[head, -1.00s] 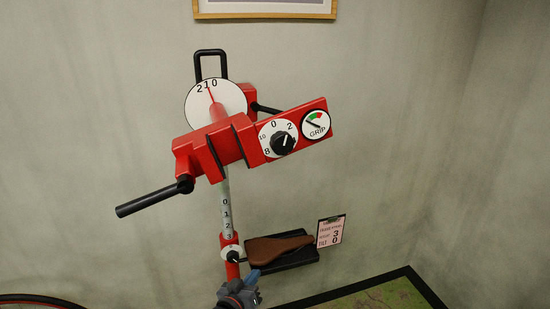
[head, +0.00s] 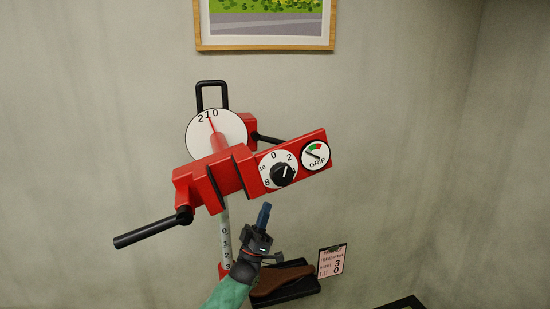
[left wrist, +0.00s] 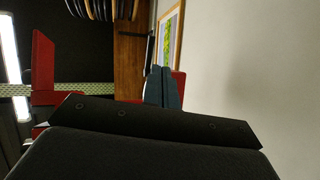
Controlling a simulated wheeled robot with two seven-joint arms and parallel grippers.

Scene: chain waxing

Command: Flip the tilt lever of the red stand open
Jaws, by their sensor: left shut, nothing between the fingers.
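The red stand (head: 238,165) fills the middle of the head view, with a tilted red head on a grey post. A white dial (head: 205,142) with a red needle is at its upper left. A thin black lever (head: 268,138) shows behind the head, right of the dial; I cannot tell for certain that it is the tilt lever. A black rod handle (head: 148,229) juts out lower left. My left gripper (head: 264,214) is shut and empty, below the black knob (head: 284,174) and apart from the stand's head. Its blue-grey fingers (left wrist: 163,86) are together in the left wrist view. My right gripper is out of view.
A brown saddle (head: 283,281) on a black tray sits under my left gripper, with a pink and white card (head: 332,261) beside it. A framed picture (head: 265,45) hangs on the wall behind. Free space lies right of the stand.

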